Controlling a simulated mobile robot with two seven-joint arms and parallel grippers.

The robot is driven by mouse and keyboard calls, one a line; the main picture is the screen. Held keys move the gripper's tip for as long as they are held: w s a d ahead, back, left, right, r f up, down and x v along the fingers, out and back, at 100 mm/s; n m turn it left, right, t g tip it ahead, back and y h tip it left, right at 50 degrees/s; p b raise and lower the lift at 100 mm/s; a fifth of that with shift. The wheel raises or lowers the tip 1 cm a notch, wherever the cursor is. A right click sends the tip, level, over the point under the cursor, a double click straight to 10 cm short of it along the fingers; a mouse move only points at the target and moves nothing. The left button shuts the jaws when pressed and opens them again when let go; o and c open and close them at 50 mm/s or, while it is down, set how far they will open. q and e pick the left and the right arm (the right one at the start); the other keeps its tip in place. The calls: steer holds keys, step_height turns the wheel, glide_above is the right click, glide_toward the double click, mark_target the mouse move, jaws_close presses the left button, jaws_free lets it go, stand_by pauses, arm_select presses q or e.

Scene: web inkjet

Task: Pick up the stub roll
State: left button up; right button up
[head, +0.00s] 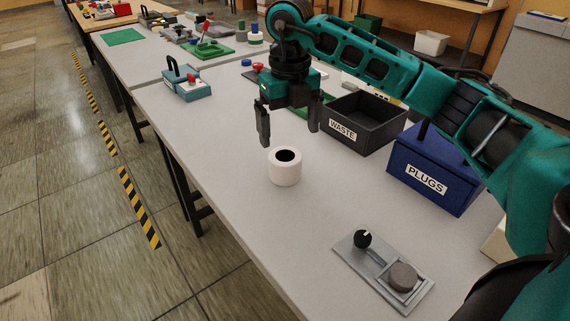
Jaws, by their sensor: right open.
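The stub roll (285,172) is a short white roll with a dark hole in its top. It stands upright on the grey table, left of the dark bin labelled WASTE. My right gripper (289,132) hangs fingers down just above and behind the roll in the head view. Its two black fingers are spread apart with nothing between them. The gripper appears not to touch the roll. My left gripper is not in view.
The WASTE bin (362,125) and a blue PLUGS box (436,168) stand to the right. A grey fixture with a black knob (383,270) lies at the front. A teal block with a handle (183,82) sits at the table's left edge. The table left and front of the roll is clear.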

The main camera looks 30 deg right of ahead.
mark_target(285, 162)
step_height(285, 162, down, 5)
steer(key=shift+r, duration=0.15)
steer(key=shift+w+a+f+b, duration=0.1)
steer(key=shift+w+f+b, duration=0.15)
steer(key=shift+f, duration=1.1)
steer(key=shift+w+a+f+b, duration=0.1)
steer(key=shift+w+f, duration=0.2)
steer(key=shift+f, duration=1)
steer(key=c, duration=1.1)
steer(key=shift+r, duration=0.1)
steer(key=shift+c, duration=0.6)
steer(key=shift+r, duration=0.1)
